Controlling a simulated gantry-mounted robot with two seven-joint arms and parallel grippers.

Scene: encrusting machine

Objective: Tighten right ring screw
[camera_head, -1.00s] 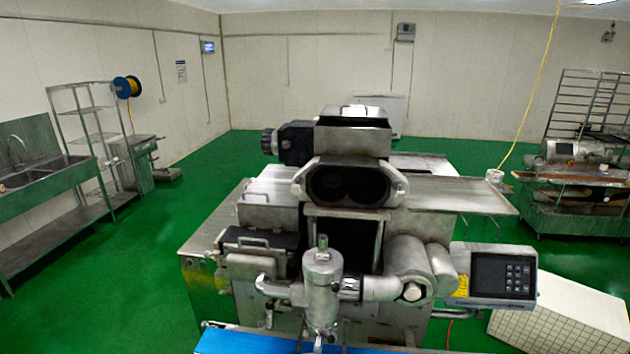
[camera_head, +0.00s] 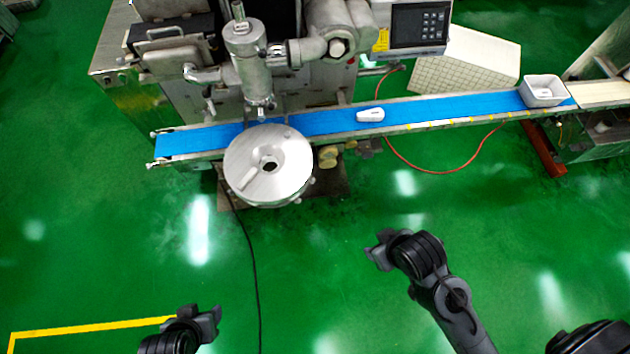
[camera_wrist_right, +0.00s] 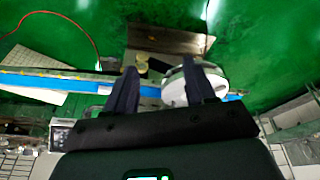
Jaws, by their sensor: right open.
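The machine's upright metal cylinder (camera_head: 248,58) stands over the blue belt, with horizontal pipes joining it at both sides. Below it is a round metal disc (camera_head: 262,180) with a central hole; it also shows in the right wrist view (camera_wrist_right: 176,92), partly behind a finger. I cannot pick out the right ring screw for certain. My right gripper (camera_head: 380,250) is in the open space in front of the machine, apart from it, to the lower right of the disc. In the right wrist view its fingers (camera_wrist_right: 160,82) are spread and empty. My left gripper (camera_head: 212,324) is at the bottom; its jaws are unclear.
A blue conveyor belt (camera_head: 440,108) runs across, carrying a small white object (camera_head: 371,114) and a white bin (camera_head: 543,90) at the right. A control panel (camera_head: 420,24) sits above it.

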